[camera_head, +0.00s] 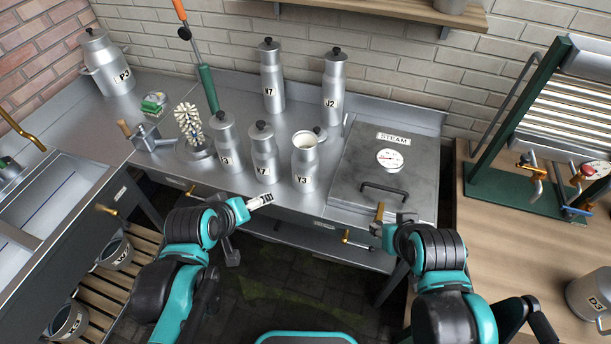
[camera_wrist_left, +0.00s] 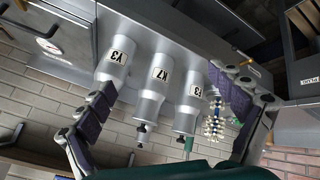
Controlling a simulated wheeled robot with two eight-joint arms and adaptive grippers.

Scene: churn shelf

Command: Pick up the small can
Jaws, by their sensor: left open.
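Several metal cans stand on the steel counter; I cannot tell which one is the task's small can. At the front are a lidded can ending in 3 (camera_head: 226,145), a lidded K7 can (camera_head: 263,152) and an unlidded Y3 can (camera_head: 305,165). Behind stand two taller lidded cans, one apparently N7 (camera_head: 272,80) and one J2 (camera_head: 333,92). My left gripper (camera_head: 262,200) is open and empty, in front of and below the counter edge. In the left wrist view, K7 (camera_wrist_left: 157,85) shows between its fingers, with Y3 (camera_wrist_left: 115,60) beside it. My right gripper (camera_head: 379,217) is near the steamer's front.
A steamer box (camera_head: 350,170) with a gauge and handle stands right of the cans. A round brush (camera_head: 188,122) stands left of them. A big P3 can (camera_head: 105,65) is at the back left. A green rack (camera_head: 530,185) stands on the right bench.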

